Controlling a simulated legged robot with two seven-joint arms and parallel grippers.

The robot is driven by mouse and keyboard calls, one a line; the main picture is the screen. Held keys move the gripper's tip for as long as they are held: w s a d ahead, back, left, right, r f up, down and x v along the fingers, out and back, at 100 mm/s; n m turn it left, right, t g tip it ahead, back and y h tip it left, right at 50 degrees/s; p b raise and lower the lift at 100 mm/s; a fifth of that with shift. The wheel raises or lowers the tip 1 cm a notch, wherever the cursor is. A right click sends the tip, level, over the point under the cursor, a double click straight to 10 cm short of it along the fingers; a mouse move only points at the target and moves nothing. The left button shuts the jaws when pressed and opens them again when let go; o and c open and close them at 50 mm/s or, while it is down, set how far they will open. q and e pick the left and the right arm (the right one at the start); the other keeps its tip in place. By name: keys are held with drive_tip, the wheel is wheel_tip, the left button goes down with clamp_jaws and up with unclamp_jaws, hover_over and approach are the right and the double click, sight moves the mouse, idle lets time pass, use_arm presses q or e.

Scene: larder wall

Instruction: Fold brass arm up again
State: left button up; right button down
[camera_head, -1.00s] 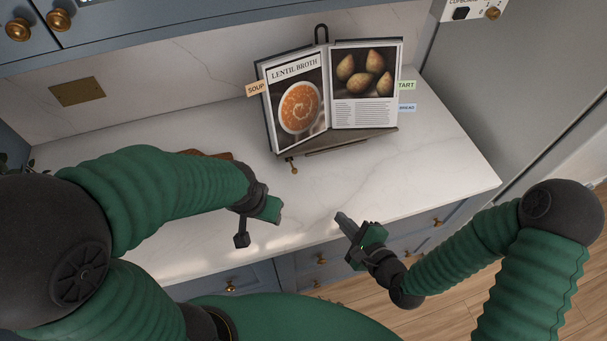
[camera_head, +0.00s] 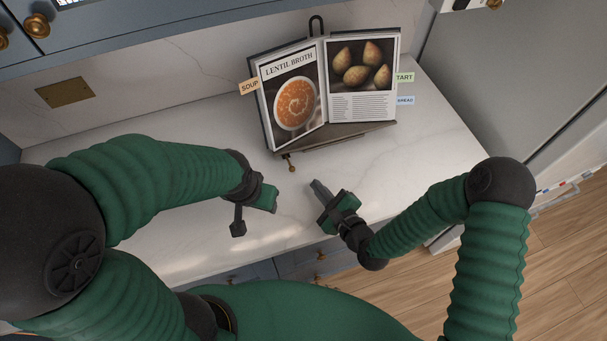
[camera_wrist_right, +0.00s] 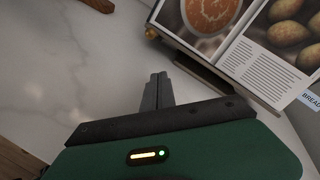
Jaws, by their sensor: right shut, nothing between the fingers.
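An open cookbook (camera_head: 325,90) leans on a dark stand (camera_head: 345,137) on the counter. A small brass arm (camera_head: 290,163) sticks out low at the stand's left front, pointing toward me. Its brass end also shows in the right wrist view (camera_wrist_right: 152,33), just beyond my fingers. My right gripper (camera_head: 318,187) is shut and empty, in front of the stand and to the right of the brass arm, apart from it. Its fingers (camera_wrist_right: 159,90) lie together in the wrist view. My left gripper (camera_head: 275,200) is nearer me, below the brass arm in the picture; its fingers are not clear.
The pale marble counter (camera_head: 430,130) is bare to the right of the stand. A brown wooden piece (camera_wrist_right: 98,4) shows at the top of the wrist view. A grey tall cabinet or fridge (camera_head: 510,80) bounds the right side. Drawers (camera_head: 310,262) lie below the front edge.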

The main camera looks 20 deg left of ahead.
sight(289, 163)
drive_tip(key=shift+x, duration=1.1)
drive_tip(key=a+r+p, duration=0.1)
drive_tip(key=a+r, duration=0.1)
drive_tip(key=shift+s+a+p, duration=0.15)
drive_tip(key=shift+a+p, duration=0.2)
drive_tip(key=shift+a+r, duration=0.25)
drive_tip(key=shift+d, duration=0.1)
